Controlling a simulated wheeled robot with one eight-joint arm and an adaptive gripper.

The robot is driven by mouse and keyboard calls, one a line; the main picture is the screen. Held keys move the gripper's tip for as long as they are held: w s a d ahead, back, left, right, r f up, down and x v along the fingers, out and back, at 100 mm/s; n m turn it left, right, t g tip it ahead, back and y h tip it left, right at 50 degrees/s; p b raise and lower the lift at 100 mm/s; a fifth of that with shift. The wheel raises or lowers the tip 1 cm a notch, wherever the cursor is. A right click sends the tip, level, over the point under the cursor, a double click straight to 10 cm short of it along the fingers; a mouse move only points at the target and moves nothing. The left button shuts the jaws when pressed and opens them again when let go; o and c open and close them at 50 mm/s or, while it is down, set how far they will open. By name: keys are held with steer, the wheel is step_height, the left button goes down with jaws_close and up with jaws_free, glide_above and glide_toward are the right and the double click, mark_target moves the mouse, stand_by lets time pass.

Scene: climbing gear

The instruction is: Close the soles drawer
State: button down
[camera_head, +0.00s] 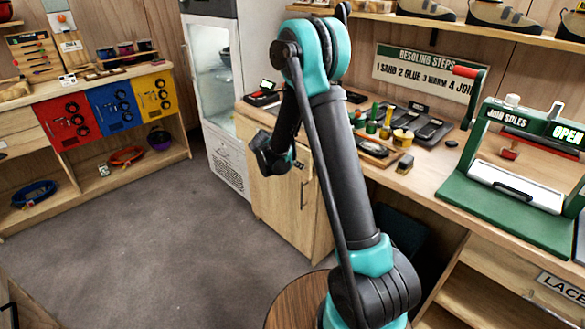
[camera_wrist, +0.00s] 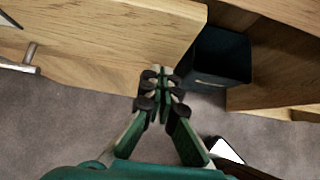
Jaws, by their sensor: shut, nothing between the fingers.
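No drawer marked soles can be read in either view. In the wrist view my gripper (camera_wrist: 160,80) is shut and empty, its fingertips in front of the edge of a pale wooden panel (camera_wrist: 100,45). A metal handle (camera_wrist: 22,62) shows at the left of that view. In the head view my arm reaches over the bench front, and the fingers are hard to make out there. Below the bench a wooden cabinet front (camera_head: 275,205) with an upright handle (camera_head: 302,192) stands near my wrist. I cannot tell whether the fingertips touch the panel.
A dark bin (camera_wrist: 220,55) stands under the bench. A label starting "LACE" (camera_head: 562,288) marks a front at the lower right. The bench top carries a green press (camera_head: 520,195) and small tools. A glass-door cabinet (camera_head: 212,85) stands behind. Grey floor (camera_head: 130,240) is clear at left.

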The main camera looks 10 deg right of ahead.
mark_target(306, 157)
steer(key=shift+w+d, duration=0.25)
steer(key=shift+d, duration=0.1)
steer(key=w+d, duration=0.1)
steer(key=d, duration=0.1)
steer(key=w+d, duration=0.1)
steer(key=shift+w+d, duration=0.4)
steer(key=shift+w+d+r, duration=0.1)
steer(key=shift+w+d, duration=0.05)
steer(key=shift+w, duration=0.05)
